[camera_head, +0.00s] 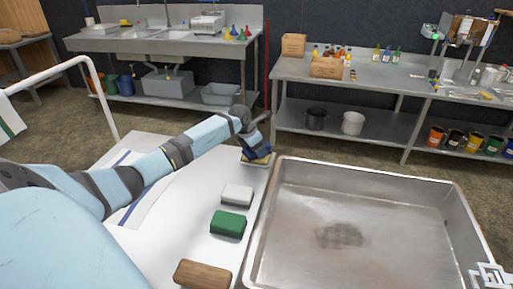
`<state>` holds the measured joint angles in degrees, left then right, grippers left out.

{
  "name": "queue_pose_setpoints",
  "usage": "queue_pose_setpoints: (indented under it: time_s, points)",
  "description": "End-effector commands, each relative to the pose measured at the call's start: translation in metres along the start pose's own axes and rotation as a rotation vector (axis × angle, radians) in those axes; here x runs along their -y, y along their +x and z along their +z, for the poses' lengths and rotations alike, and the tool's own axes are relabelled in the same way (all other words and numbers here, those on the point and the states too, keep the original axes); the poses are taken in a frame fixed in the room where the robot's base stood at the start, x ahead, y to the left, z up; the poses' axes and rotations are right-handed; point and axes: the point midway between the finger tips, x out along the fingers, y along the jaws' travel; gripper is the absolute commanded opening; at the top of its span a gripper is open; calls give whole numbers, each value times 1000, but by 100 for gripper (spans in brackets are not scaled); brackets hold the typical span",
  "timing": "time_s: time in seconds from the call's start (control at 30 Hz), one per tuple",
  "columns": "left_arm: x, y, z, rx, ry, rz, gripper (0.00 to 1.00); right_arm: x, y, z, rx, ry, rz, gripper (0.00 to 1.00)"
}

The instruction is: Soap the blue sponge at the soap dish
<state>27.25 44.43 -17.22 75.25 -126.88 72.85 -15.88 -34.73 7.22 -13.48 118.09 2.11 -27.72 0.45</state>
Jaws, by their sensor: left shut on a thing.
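My left gripper (254,147) is at the far end of the white work surface, shut on the blue sponge (254,154). Only a strip of dark blue shows below the gripper. A yellowish layer shows at the sponge's lower edge. A pale, flat piece (261,163), perhaps the soap dish, lies right under it; I cannot tell whether the sponge touches it. A white block (237,194), a green block (228,223) and a brown block (203,274) lie in a row nearer to me.
A large, shallow steel pan (360,215) with a dark patch on its floor stands right of the row. A steel sink bench (150,43) and a steel table (390,78) stand behind.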

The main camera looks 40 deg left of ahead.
Motion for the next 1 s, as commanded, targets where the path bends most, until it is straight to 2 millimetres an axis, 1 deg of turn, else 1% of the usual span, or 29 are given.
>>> queue_pose_setpoints:
  time_s: [0.03, 0.53, 0.67, 1.0]
  points:
    - [3, 7, -6, -14, 1, -6, 48, 0, 0, 2, 1, 2, 0, 43]
    - [4, 8, -7, -18, 2, -8, 48, 3, 1, 0, -1, 12, 0, 43]
    - [4, 1, -4, -18, 2, -7, 48, 3, -2, -5, -3, 11, 0, 43]
    - [2, -28, 10, -9, 1, -4, 48, 2, -12, -21, -5, 1, 0, 43]
